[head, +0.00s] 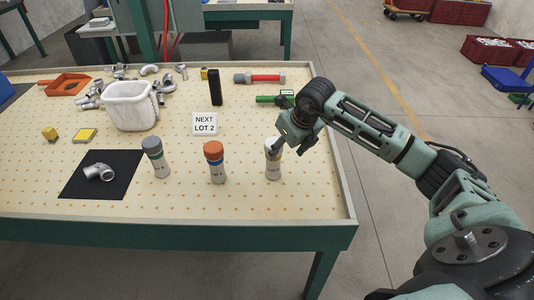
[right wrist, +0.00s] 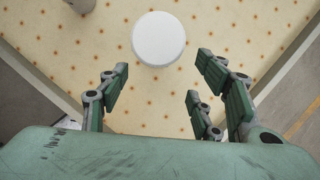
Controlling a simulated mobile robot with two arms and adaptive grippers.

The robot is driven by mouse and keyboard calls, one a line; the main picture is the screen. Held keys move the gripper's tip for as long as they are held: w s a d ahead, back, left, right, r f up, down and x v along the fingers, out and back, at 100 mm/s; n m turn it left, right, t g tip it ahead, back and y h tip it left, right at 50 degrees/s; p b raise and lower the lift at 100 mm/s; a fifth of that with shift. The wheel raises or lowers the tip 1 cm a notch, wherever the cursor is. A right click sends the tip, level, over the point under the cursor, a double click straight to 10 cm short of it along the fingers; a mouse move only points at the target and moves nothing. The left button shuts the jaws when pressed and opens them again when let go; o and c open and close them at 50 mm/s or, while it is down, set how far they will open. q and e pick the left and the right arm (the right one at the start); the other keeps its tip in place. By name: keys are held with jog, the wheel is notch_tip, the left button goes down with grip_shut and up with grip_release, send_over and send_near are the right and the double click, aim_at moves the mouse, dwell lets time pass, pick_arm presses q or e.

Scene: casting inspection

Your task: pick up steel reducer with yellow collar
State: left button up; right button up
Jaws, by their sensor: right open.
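I cannot make out a steel reducer with a yellow collar for certain. Several shiny steel fittings (head: 90,95) lie at the back left of the pegboard table, too small to tell apart. A bent steel fitting (head: 99,172) lies on a black mat (head: 75,186) at the front left. My right gripper (head: 281,145) is at the white-capped can (head: 273,169), above the table's right part. In the right wrist view the gripper (right wrist: 160,93) is open and empty, and the round white cap (right wrist: 159,39) lies ahead of its fingers. My left gripper is not in view.
A grey-capped can (head: 155,160) and an orange-capped can (head: 214,165) stand left of the white-capped one. A white bin (head: 131,108), a sign (head: 204,124), an orange tray (head: 68,85), a black upright object (head: 215,87) and a red-handled tool (head: 260,78) stand or lie farther back.

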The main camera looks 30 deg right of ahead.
jog(key=shift+w+a+f, duration=0.1)
jog(key=shift+w, duration=0.5)
jog(key=shift+w+a+f, duration=0.1)
jog(key=shift+w+f, duration=0.1)
jog(key=shift+w, duration=0.1)
jog(key=shift+s+f+p, duration=0.1)
jog(key=shift+f+p, duration=0.25)
jog(key=shift+f, duration=0.5)
jog(key=w+f+p, duration=0.1)
jog(key=w+f, duration=0.1)
jog(key=f, duration=0.1)
jog(key=shift+w+a+f+p, duration=0.2)
jog(key=shift+w+a+p, duration=0.05)
jog(key=shift+a+p, duration=0.1)
jog(key=shift+w+f, duration=0.15)
jog(key=shift+f, duration=0.3)
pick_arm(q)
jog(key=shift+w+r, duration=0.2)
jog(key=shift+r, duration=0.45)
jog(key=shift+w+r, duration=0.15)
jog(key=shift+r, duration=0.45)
pick_arm(e)
jog(key=shift+d, duration=0.1)
